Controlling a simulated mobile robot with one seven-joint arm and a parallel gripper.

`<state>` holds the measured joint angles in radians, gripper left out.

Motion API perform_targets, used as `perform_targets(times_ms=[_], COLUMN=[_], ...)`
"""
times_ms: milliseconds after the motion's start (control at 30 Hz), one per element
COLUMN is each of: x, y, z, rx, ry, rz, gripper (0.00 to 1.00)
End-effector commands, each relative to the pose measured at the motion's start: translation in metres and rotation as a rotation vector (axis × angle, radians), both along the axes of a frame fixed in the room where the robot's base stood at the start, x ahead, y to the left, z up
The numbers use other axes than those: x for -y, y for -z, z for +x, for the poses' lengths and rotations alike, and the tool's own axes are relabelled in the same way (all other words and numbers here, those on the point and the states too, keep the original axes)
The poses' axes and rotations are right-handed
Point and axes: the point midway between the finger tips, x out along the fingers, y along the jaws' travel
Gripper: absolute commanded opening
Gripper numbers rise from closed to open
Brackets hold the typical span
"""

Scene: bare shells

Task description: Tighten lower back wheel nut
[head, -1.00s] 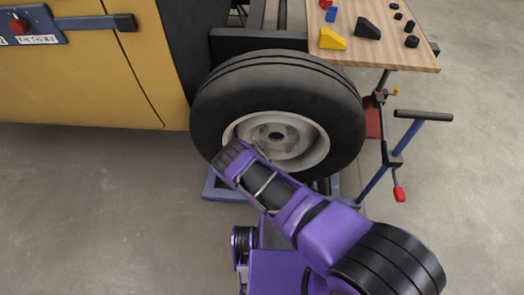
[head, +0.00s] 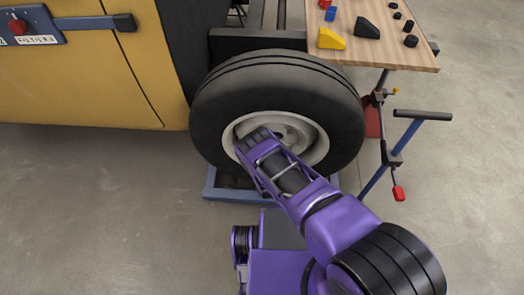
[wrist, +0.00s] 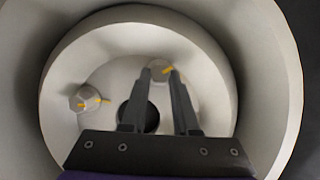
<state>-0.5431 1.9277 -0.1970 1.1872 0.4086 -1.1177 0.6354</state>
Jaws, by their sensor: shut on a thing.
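The wheel (head: 277,70) has a black tyre and a pale grey rim, and stands upright in the middle of the head view. My gripper (wrist: 160,74) reaches into the rim, its two fingers on either side of a grey hex nut (wrist: 158,68) with a yellow mark. It is shut on that nut. A second nut (wrist: 84,98) with yellow marks sits to the left on the wheel disc, clear of the fingers.
The rim wall (wrist: 60,52) curves closely around my gripper. A wooden table (head: 420,55) with coloured blocks stands at the upper right, with a blue-legged stand (head: 380,172) below it. A yellow body panel (head: 90,85) is at the left. The floor at lower left is clear.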

Motion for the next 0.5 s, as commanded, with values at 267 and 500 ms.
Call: perform_targets(times_ms=[267, 500], x=[0.0053, 0.0062], y=[0.0019, 0.0032], z=[0.0010, 0.0013], rx=[0.011, 0.020], ry=[0.005, 0.004], rz=[0.262, 0.460], gripper=[0.00, 0.00])
